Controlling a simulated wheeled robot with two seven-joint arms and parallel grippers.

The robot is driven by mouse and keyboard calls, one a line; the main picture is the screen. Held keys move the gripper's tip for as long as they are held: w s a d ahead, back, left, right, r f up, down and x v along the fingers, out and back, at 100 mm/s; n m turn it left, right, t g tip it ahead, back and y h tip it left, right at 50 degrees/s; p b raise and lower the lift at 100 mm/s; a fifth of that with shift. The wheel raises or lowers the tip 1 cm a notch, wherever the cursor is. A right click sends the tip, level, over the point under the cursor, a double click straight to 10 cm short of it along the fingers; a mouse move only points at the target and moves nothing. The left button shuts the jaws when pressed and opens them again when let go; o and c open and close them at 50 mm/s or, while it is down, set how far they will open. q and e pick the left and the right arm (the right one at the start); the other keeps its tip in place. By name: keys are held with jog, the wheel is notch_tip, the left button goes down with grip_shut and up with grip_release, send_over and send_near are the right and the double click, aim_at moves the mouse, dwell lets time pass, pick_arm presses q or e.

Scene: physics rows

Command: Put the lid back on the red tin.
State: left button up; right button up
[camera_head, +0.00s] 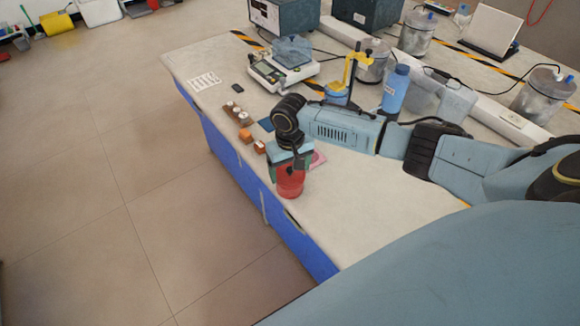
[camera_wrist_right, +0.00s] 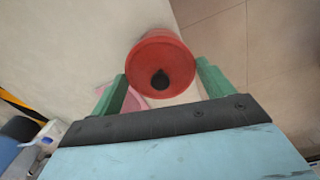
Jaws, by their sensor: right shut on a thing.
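The red tin (camera_head: 290,187) stands upright near the table's front-left edge, under my right gripper. In the right wrist view a round red lid (camera_wrist_right: 150,55) with a black knob (camera_wrist_right: 160,79) faces the camera and hides most of the tin. My right gripper (camera_wrist_right: 163,80) has its green fingers at opposite sides of the lid and is shut on it. In the head view the gripper (camera_head: 290,172) covers the tin's top, so I cannot tell whether the lid is seated or slightly above. My left gripper is not in view.
A pink flat thing (camera_head: 318,158) lies beside the tin. Orange blocks (camera_head: 246,135), a blue-based yellow stand (camera_head: 338,95), a blue bottle (camera_head: 394,88) and a scale (camera_head: 284,71) are farther back. The table front right of the tin is clear.

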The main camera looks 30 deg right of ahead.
jog(key=shift+f+p, duration=0.2)
jog(key=shift+p, duration=0.15)
dwell(0.8)
jog(key=shift+p, duration=0.45)
dwell(0.4)
jog(key=o, duration=0.9)
jog(key=shift+r, duration=0.1)
notch_tip(320, 180, up, 7)
jog(key=p, duration=0.8)
dwell(0.4)
